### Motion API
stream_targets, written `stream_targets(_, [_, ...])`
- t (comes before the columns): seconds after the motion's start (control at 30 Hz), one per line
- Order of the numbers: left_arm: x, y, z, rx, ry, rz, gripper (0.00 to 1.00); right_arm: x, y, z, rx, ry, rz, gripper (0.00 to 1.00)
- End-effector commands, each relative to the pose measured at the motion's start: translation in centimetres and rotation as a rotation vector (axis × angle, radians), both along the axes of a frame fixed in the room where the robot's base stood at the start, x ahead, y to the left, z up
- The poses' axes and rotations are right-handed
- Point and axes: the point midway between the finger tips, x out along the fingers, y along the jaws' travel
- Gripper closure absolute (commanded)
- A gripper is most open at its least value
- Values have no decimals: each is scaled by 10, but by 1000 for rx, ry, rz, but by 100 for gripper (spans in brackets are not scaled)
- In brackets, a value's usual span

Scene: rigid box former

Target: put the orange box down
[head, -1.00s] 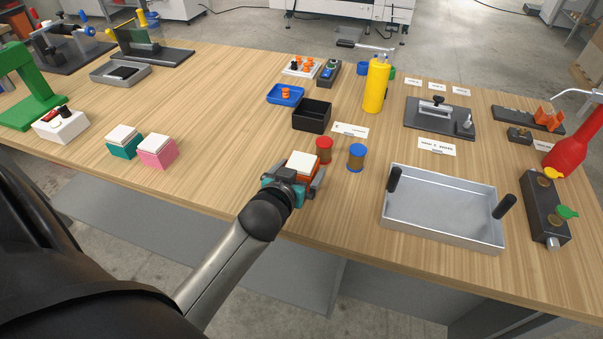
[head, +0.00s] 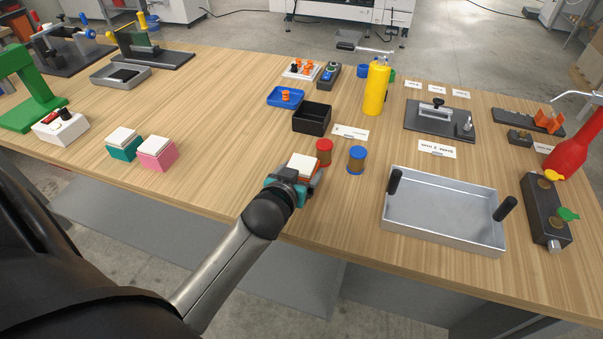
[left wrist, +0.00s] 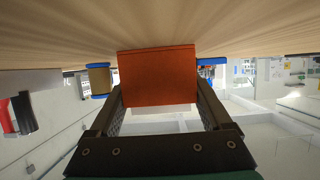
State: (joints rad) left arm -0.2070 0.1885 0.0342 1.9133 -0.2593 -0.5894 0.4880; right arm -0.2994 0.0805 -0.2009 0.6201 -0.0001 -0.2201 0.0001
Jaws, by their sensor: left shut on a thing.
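The orange box (head: 304,168) has a white top and is at the front of the table, beside the red-capped spool. My left gripper (head: 297,184) is shut on the orange box, with its fingers on either side. In the left wrist view the orange box (left wrist: 157,78) sits between the two dark fingers (left wrist: 160,112), close to the wood surface. I cannot tell whether its underside touches the table. My right gripper is not in view.
Red-capped (head: 324,152) and blue-capped (head: 357,159) spools stand just right of the box. A metal tray (head: 440,245) lies further right. Teal (head: 124,145) and pink (head: 156,153) boxes stand at left, with bare table between. A black bin (head: 311,118) is behind.

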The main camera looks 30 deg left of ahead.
Motion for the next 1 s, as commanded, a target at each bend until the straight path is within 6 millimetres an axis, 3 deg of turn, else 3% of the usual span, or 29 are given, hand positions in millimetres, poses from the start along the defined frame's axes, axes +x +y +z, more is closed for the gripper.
stream_targets(0.13, [0,0,0,-1,-1,-1,82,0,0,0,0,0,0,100])
stream_targets(0.2, [0,0,0,-1,-1,-1,91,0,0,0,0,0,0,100])
stream_targets(0.4, [0,0,3,-1,-1,0,92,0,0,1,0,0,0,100])
stream_targets(0.57, [1,0,17,1,-4,0,92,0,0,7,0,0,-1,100])
stream_targets(0.77, [1,0,58,0,-7,-1,92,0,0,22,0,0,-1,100])
stream_targets(1.0, [1,0,130,1,-9,-1,92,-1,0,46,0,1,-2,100])
